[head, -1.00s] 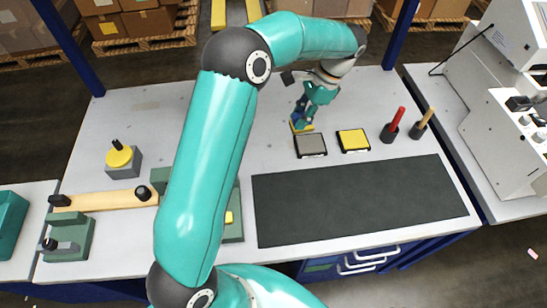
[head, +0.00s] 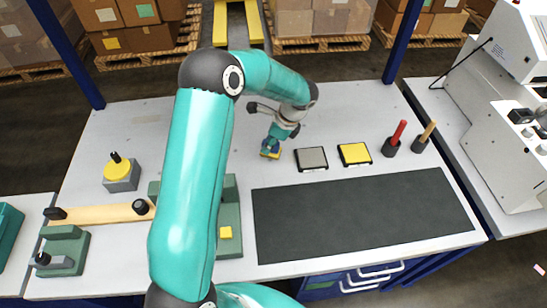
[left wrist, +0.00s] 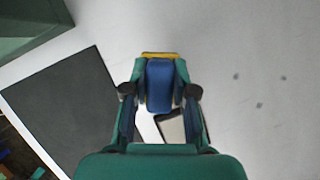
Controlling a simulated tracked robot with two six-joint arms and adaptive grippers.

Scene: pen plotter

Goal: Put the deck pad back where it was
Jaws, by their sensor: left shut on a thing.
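My left gripper (head: 270,151) is shut on a blue block with a yellow base (left wrist: 160,85), just left of the grey-topped square tray. The block also shows at the fingertips in the head view (head: 268,155). Whether its base touches the table I cannot tell. The grey-topped tray (head: 311,158) and a yellow-topped square tray (head: 354,153) stand side by side behind the dark mat. I cannot tell which thing is the deck pad. My right gripper is not in view.
The dark mat (head: 360,215) lies at the front. A red-handled tool (head: 397,135) and a wooden-handled one (head: 425,135) stand upright at right. The table's back is clear.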

